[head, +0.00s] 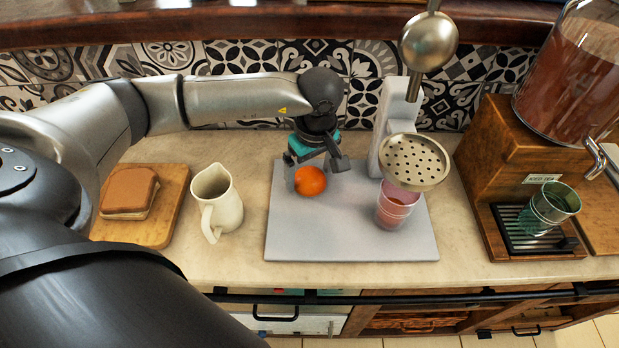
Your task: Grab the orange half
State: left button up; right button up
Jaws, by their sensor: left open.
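The orange half (310,181) lies on the light grey base of a juicer (345,245), toward its left side. Its rounded peel faces up toward the head view. My left gripper (316,174) reaches in from the left and points down over the orange half. Its fingers are open, one at the left of the orange and one at the upper right. I cannot tell whether either finger touches it. My right gripper is not in view.
A pink glass (396,207) stands on the base under the juicer's perforated metal cup (415,162). A cream pitcher (217,202) stands left of the base. A board (168,218) with a sandwich (129,192) lies farther left. A wooden drink dispenser (520,165) stands right.

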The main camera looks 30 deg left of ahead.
pick_arm(q)
jog(key=c, duration=1.1)
jog(key=shift+c, duration=0.5)
jog(key=shift+r, duration=0.15)
